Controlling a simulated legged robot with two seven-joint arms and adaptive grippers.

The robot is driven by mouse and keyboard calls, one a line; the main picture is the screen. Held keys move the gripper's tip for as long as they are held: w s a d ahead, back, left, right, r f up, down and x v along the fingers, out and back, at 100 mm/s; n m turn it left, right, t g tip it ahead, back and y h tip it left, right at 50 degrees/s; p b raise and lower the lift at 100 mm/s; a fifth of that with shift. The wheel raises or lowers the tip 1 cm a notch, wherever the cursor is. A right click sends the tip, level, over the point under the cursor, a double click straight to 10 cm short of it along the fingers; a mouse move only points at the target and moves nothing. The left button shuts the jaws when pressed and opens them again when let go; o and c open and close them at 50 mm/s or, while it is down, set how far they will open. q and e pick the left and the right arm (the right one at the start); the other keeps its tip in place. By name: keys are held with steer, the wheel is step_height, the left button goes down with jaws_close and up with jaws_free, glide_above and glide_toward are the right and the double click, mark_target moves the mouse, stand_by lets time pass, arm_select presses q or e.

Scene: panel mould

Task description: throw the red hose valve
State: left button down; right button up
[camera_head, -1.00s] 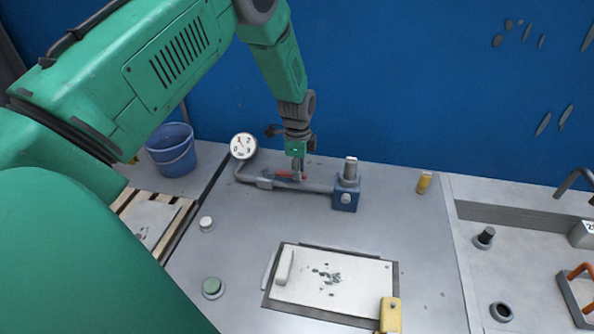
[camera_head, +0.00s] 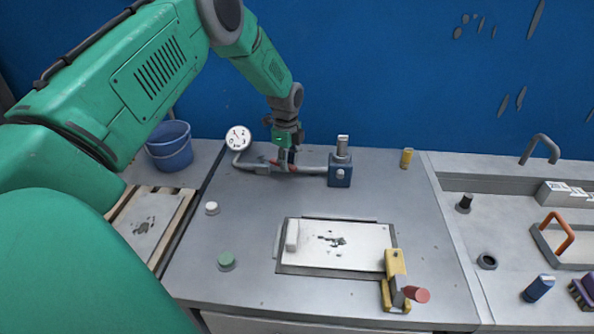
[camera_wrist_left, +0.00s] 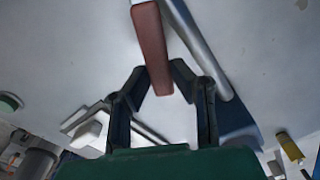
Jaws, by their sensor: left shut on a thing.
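The red hose valve handle (camera_head: 299,163) sits on a grey pipe (camera_head: 313,169) between a round dial gauge (camera_head: 238,138) and a blue block (camera_head: 340,175). My left gripper (camera_head: 287,158) reaches down onto it from above and hides its middle. In the left wrist view the red handle (camera_wrist_left: 151,42) is a flat bar lying alongside the pipe (camera_wrist_left: 203,55), with its near end between my two dark fingertips (camera_wrist_left: 160,75). The left gripper is shut on the handle. My right gripper is not in view.
A white panel mould (camera_head: 350,248) lies on the grey table, with a yellow clamp (camera_head: 395,268) at its corner. A green button (camera_head: 226,260) and a white knob (camera_head: 212,208) are at left. A blue bucket (camera_head: 170,146) stands behind a pallet (camera_head: 183,212). A sink area lies right.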

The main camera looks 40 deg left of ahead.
arm_select(q)
steer(key=shift+s+a+f+m, duration=0.15)
steer(key=shift+s+a+m, duration=0.3)
steer(key=shift+s, duration=0.3)
steer(key=shift+s+m, duration=0.35)
steer(key=shift+m, duration=0.1)
steer(key=s+m+p, duration=0.1)
steer(key=m, duration=0.1)
steer(key=s+m+p, duration=0.1)
steer(key=shift+s+a+m, duration=0.15)
steer(key=shift+s+m, duration=0.15)
steer(key=shift+m, duration=0.1)
steer(key=s+m, duration=0.1)
steer(key=s+a+m+p, duration=0.1)
steer(key=m, duration=0.1)
steer(key=shift+s+a, duration=0.15)
steer(key=m, duration=0.1)
steer(key=s+a+m, duration=0.1)
steer(key=m, duration=0.2)
steer(key=shift+s+a+r+p, duration=0.2)
steer(key=shift+s+a+p, duration=0.1)
steer(key=shift+s+a, duration=0.1)
steer(key=shift+a, duration=0.1)
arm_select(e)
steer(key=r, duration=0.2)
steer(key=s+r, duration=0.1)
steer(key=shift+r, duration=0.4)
arm_select(q)
steer(key=shift+m, duration=0.3)
